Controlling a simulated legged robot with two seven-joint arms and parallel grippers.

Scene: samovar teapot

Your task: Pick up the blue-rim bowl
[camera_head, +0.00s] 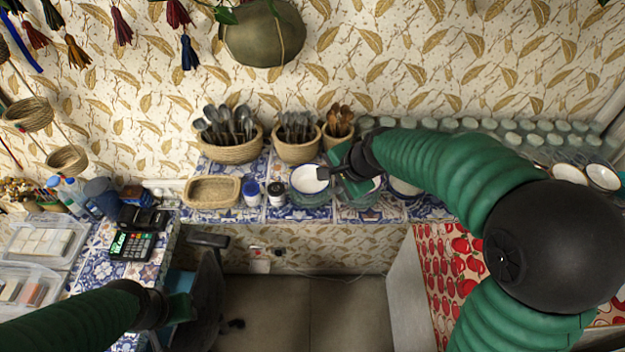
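A white bowl with a blue rim (308,181) sits on top of stacked glass dishes on the tiled shelf, left of my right gripper. My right gripper (338,172) is at the bowl's right edge, with its fingers by the rim. Whether they touch or grip the rim, and how far apart they are, I cannot tell. More pale bowls on similar stacks, one of them (403,187) to the right, are partly hidden by my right gripper and arm. My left gripper (182,308) is low at the left, far from the bowls; its fingers are too dark to read.
Wicker baskets of cutlery (234,150) stand behind. An empty wicker tray (212,191) and two small jars (277,194) are left of the bowl. Rows of glasses (520,138) and more bowls (602,177) are at right. A dark chair (208,285) is near my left gripper.

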